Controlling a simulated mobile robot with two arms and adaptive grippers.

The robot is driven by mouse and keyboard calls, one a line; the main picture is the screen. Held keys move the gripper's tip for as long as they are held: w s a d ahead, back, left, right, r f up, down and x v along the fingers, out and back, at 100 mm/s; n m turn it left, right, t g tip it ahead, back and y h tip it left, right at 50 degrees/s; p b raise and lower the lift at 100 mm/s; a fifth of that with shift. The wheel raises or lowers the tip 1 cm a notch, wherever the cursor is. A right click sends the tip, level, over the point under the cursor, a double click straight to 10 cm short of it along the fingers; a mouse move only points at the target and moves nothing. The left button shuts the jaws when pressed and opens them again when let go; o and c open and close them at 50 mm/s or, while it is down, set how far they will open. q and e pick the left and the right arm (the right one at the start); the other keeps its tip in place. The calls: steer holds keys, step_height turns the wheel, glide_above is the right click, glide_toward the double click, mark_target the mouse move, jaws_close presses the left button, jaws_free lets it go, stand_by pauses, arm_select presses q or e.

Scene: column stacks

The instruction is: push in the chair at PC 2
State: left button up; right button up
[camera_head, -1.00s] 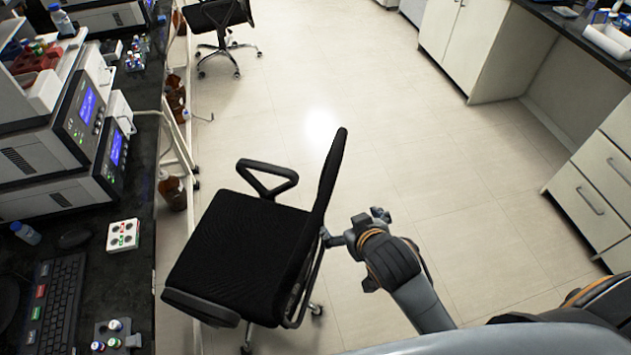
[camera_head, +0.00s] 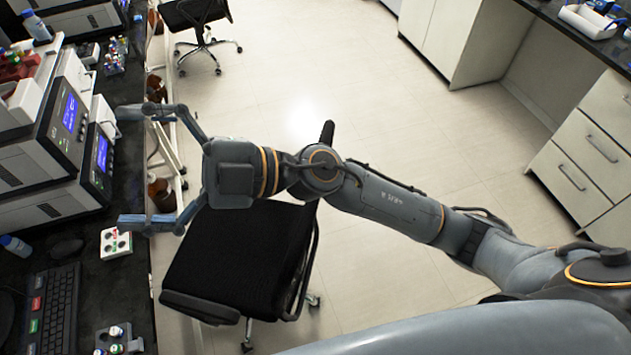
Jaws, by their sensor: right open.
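The black office chair (camera_head: 235,262) stands on the floor beside the left bench, its seat angled and its backrest on the right. My right arm reaches across from the right and hides most of the backrest and the far armrest. My right gripper (camera_head: 133,168) is open and empty, its two fingers spread and pointing left over the bench edge, beyond the chair. Whether it touches anything there is unclear. A black keyboard (camera_head: 55,310) lies on the bench left of the chair. No PC label is readable. My left gripper is not in view.
A second chair (camera_head: 195,22) is farther back. White cabinets (camera_head: 585,160) line the right. The middle floor is clear.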

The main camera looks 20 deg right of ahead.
steer(key=s+a+f+n+g+h, duration=0.1)
steer(key=s+f+n+g+h, duration=0.2)
steer(key=f+n+g+h, duration=0.15)
steer(key=m+t+h, duration=0.3)
steer(key=t+h, duration=0.1)
steer(key=h, duration=1.4)
glide_toward(307, 213)
step_height(307, 213, down, 7)
steer(key=b, duration=0.3)
steer(key=shift+w+d, duration=0.1)
steer(key=shift+d, duration=0.1)
step_height(307, 213, down, 5)
steer(key=b, duration=0.5)
steer(key=shift+r, duration=0.2)
steer(key=shift+f+b, duration=0.55)
steer(key=shift+b, duration=0.25)
steer(key=shift+r, duration=0.1)
